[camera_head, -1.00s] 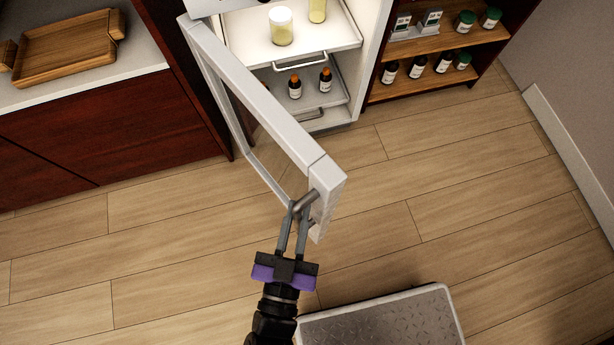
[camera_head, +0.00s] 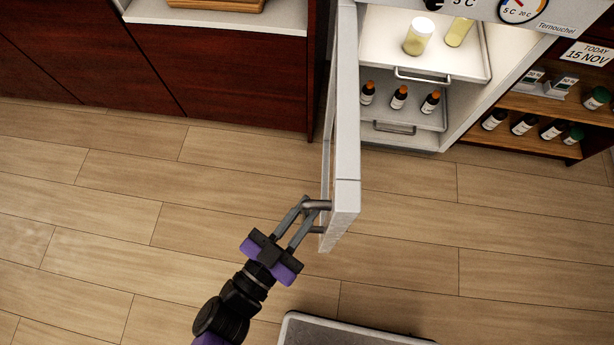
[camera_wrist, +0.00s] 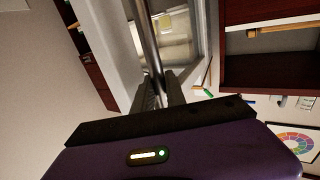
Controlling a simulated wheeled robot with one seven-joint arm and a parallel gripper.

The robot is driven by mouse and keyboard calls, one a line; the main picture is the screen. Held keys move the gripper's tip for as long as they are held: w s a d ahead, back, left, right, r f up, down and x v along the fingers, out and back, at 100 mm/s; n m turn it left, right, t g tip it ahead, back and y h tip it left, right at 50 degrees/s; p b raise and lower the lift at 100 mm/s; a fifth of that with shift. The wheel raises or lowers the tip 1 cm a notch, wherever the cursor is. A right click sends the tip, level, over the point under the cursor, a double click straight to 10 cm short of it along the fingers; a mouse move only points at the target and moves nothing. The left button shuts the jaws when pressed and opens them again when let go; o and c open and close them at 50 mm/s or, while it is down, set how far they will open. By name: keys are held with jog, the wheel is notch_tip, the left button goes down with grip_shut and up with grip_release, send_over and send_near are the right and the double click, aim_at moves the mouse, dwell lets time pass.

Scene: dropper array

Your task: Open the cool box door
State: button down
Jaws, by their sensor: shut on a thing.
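The cool box door (camera_head: 345,150) is a white-framed door. It stands wide open, seen nearly edge-on, to the left of the cool box's lit interior (camera_head: 385,45). My gripper (camera_head: 314,212) is shut on the door's grey bar handle (camera_head: 316,204) at its free end. In the wrist view the fingers (camera_wrist: 158,92) close around the metal bar (camera_wrist: 146,40), with the door frame (camera_wrist: 108,28) behind it. Parts of the handle are hidden by the fingers.
Inside are pale yellow jars (camera_head: 420,36) on the upper shelf and small dark bottles (camera_head: 399,97) on a lower tray. A wooden shelf (camera_head: 540,106) with bottles is at right. A grey platform (camera_head: 345,332) lies below. Red cabinets (camera_head: 230,75) are at left. Floor between is clear.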

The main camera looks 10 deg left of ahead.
jog(key=c, duration=1.4)
grip_release()
jog(key=shift+o, duration=0.2)
jog(key=v, duration=0.7)
jog(key=shift+s+p, duration=0.35)
jog(key=shift+s, duration=0.05)
jog(key=shift+a+f, duration=0.1)
jog(key=shift+a, duration=0.1)
